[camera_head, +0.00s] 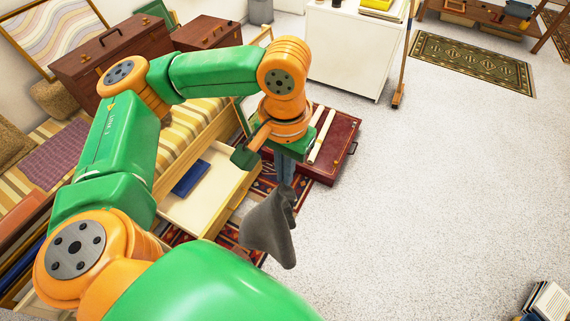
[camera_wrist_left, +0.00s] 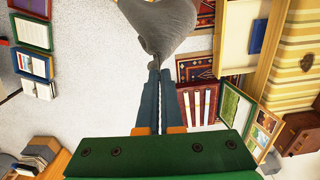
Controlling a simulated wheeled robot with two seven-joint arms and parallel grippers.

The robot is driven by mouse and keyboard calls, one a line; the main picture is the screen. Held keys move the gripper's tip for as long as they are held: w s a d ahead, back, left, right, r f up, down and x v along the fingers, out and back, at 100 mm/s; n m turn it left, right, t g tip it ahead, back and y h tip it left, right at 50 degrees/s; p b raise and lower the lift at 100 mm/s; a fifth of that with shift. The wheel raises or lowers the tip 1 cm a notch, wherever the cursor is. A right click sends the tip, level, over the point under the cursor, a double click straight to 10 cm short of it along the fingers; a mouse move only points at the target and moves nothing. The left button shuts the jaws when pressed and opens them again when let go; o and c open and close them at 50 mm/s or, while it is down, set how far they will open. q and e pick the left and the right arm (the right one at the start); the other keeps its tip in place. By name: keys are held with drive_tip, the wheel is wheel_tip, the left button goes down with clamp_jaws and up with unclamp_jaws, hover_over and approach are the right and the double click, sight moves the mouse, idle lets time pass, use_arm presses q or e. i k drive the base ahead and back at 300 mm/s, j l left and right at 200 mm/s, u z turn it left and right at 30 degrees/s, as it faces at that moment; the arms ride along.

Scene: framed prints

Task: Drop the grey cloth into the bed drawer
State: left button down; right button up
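The grey cloth (camera_head: 268,229) hangs from my left gripper (camera_head: 286,181), whose fingers are shut on its top end. In the left wrist view the cloth (camera_wrist_left: 160,25) bunches at the tips of the blue-grey fingers (camera_wrist_left: 160,72). The bed drawer (camera_head: 205,195) is pulled open from under the striped bed (camera_head: 195,128). The cloth hangs to the right of the drawer in the head view, outside its front. A blue flat item (camera_head: 190,178) lies in the drawer. In the wrist view the drawer (camera_wrist_left: 236,30) is at the upper right. My right gripper is not in view.
A dark red case (camera_head: 335,150) lies on the floor beyond my left gripper, on or near a patterned red rug (camera_head: 222,232). A white cabinet (camera_head: 350,50) stands further back. Brown cases (camera_head: 115,58) stand on the bed.

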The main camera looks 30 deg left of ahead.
sight(203, 212)
drive_tip(key=i+j+u, duration=0.1)
drive_tip(key=i+u, duration=0.85)
drive_tip(key=i+l+u, duration=0.2)
drive_tip(key=i+u, duration=0.3)
drive_tip(key=k, duration=0.1)
